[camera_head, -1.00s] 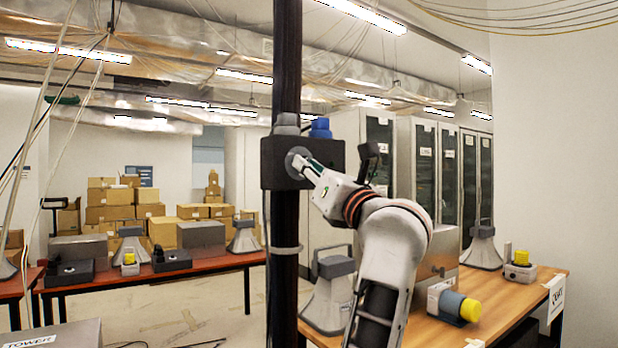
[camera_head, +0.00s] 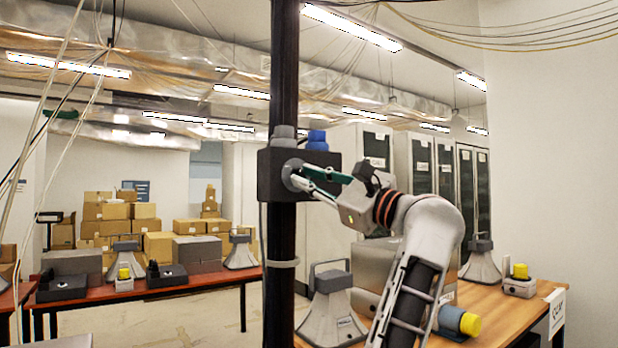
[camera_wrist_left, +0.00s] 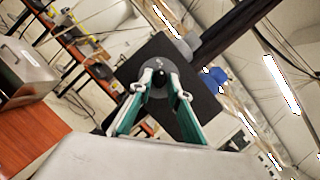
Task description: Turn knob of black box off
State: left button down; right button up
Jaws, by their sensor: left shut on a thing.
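The black box (camera_head: 268,180) is fixed to a dark vertical pole (camera_head: 283,80), with a blue part (camera_head: 317,139) and a grey part on top. A round grey knob (camera_head: 289,173) is on its face. My left gripper (camera_head: 298,178) reaches it from the right, its fingertips at the knob. In the left wrist view, the box (camera_wrist_left: 163,55) is tilted and the gripper (camera_wrist_left: 160,86) has its green-lined fingers on either side of the dark knob centre (camera_wrist_left: 159,77), closed on it. The knob's markings are too small to read. My right gripper is not in view.
A wooden table (camera_head: 490,298) at right holds a grey horn speaker (camera_head: 332,318), a metal box and a yellow-capped part (camera_head: 470,325). A red-brown table (camera_head: 200,286) stands at left, with stacked cartons (camera_head: 120,215) behind. Cables hang at left.

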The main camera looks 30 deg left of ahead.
pick_arm(q)
jog(key=shift+r+n+g, duration=0.35)
jog(key=shift+n+g, duration=0.05)
jog(key=shift+n, duration=0.7)
jog(key=c, duration=1.9)
grip_release()
jog(key=shift+o, duration=0.3)
jog(key=shift+a+f, duration=0.15)
jog(key=v, duration=0.7)
jog(key=shift+d, duration=0.35)
